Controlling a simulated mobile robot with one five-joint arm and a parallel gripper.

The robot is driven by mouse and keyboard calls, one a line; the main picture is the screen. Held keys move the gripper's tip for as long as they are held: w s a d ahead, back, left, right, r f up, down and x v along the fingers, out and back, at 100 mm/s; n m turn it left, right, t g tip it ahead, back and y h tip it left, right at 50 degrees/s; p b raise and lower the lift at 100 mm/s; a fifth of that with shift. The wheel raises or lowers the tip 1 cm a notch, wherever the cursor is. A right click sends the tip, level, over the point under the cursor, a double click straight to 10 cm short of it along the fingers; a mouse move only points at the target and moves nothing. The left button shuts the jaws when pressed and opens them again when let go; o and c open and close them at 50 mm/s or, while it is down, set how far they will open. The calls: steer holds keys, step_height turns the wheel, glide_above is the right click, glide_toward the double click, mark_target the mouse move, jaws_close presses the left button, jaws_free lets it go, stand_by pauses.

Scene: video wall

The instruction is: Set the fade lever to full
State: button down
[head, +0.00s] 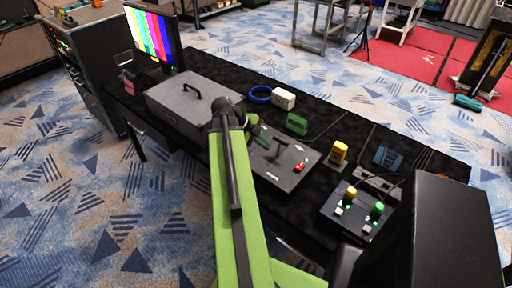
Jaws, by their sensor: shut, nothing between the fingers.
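The fade lever (276,150) is a black T-shaped handle standing on a dark grey control panel (287,179) on the black table. The panel has a red switch (300,166) to the right of the lever and small markings too fine to read. My gripper (256,131) is small in the head view, just left of and behind the lever, at the panel's far left side. It is shut and empty. I cannot tell whether it touches the lever. My green arm hides the panel's left part.
A grey case (185,108) stands left of my arm, with a colour-bar monitor (153,36) behind it. Behind the panel are a blue ring (260,94), a white box (284,98) and a green block (297,123). A yellow device (339,152) and a button box (350,222) lie to the right.

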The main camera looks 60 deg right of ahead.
mark_target(280, 145)
steer(key=b+x, duration=0.1)
steer(key=x, duration=0.1)
steer(key=shift+f, duration=0.45)
steer(key=d, duration=0.1)
steer(key=d+r+p, duration=0.1)
steer(key=d, duration=0.1)
steer(key=shift+s, duration=0.2)
steer(key=shift+s+d+r, duration=0.1)
steer(key=shift+s+d, duration=0.1)
steer(key=shift+d, duration=0.2)
steer(key=shift+d+r+p, duration=0.2)
steer(key=shift+d+p, duration=0.1)
steer(key=shift+p, duration=0.1)
steer(key=shift+s+d+f+n+t+y+p, duration=0.1)
steer(key=shift+s+d+t+y+p, duration=0.1)
steer(key=shift+d+y, duration=0.3)
steer(key=shift+s+d+f+n+t+y+p, duration=0.15)
steer(key=shift+d+y, duration=0.15)
steer(key=shift+d, duration=0.35)
steer(key=shift+s+d+f+n+t+y+p, duration=0.1)
steer(key=shift+s+d+y+p, duration=0.1)
steer(key=shift+d+y, duration=0.3)
steer(key=shift+r, duration=0.1)
